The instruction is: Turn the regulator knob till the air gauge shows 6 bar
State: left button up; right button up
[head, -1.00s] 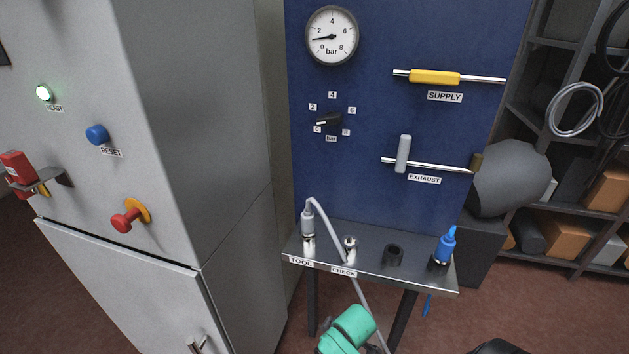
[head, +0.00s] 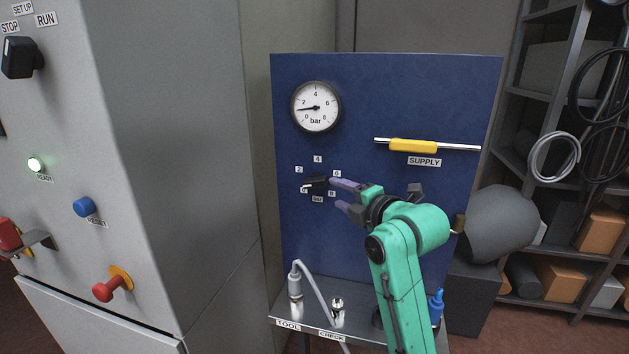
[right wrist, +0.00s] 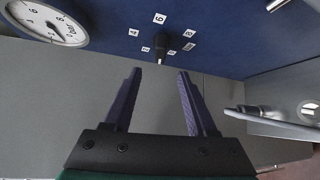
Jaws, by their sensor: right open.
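The black regulator knob (head: 316,183) is on the blue panel, ringed by number labels. Its white-marked end points down left, toward the 0 label. The round air gauge (head: 316,107) above it has its needle between 0 and 2, nearer 2. My right gripper (head: 337,194) is open and empty, just right of the knob in the head view. In the right wrist view the knob (right wrist: 172,45) lies ahead of the gap between the fingertips (right wrist: 159,72), apart from them. The gauge (right wrist: 48,22) also shows there. My left gripper is out of view.
The yellow supply slide (head: 412,146) is right of the gauge. My right arm hides the exhaust slide. A grey cabinet (head: 190,120) stands close on the left.

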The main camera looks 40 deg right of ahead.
aim_at(316, 185)
jog(key=p+x, duration=0.4)
jog(key=x, duration=0.8)
jog(key=shift+w+f+p, duration=0.15)
jog(key=shift+w+p, duration=0.1)
jog(key=shift+p, duration=0.1)
grip_shut()
